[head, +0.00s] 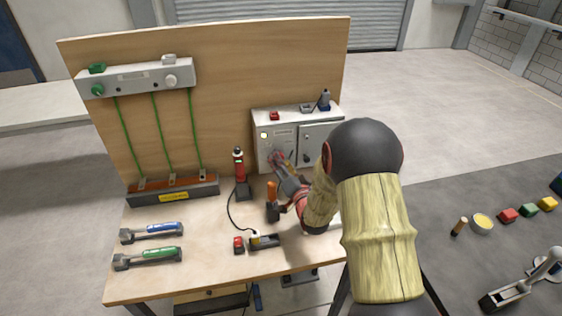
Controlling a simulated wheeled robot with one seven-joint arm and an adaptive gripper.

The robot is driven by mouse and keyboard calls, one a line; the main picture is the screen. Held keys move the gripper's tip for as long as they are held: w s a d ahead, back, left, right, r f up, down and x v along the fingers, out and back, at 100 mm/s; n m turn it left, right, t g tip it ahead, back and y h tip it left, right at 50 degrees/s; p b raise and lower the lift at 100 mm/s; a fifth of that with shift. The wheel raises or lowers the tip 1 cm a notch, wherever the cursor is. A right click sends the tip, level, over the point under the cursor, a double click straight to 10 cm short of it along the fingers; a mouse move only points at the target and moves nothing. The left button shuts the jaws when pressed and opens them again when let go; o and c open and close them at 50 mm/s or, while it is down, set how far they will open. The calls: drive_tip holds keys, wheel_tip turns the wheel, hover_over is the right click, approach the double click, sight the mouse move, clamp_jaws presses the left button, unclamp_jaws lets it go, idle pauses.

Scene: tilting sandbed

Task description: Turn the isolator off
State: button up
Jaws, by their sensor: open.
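A grey cabinet (256,119) stands at the back right of the workbench, against the wooden board. Its left front carries a small pale-yellow lamp or button (264,135) and a label. A reddish part (274,156), perhaps the isolator's handle, shows low on this left front, mostly hidden by my gripper; its setting cannot be read. My gripper (280,161) is open, with its fingers in front of that part. I cannot tell whether they touch it. My arm reaches in from the lower right and hides the cabinet's lower right.
The workbench (135,270) holds a black-and-red device (239,170), an orange-handled tool (271,196) beside my gripper, a small red block (238,244) and two torque-style tools (150,232) at left. Small items top the cabinet.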

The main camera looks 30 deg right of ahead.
drive_tip(key=shift+w+d, duration=0.1)
drive_tip(key=shift+w, duration=0.55)
drive_tip(key=c, duration=0.3)
drive_tip(key=c, duration=0.8)
drive_tip(key=shift+c, duration=0.2)
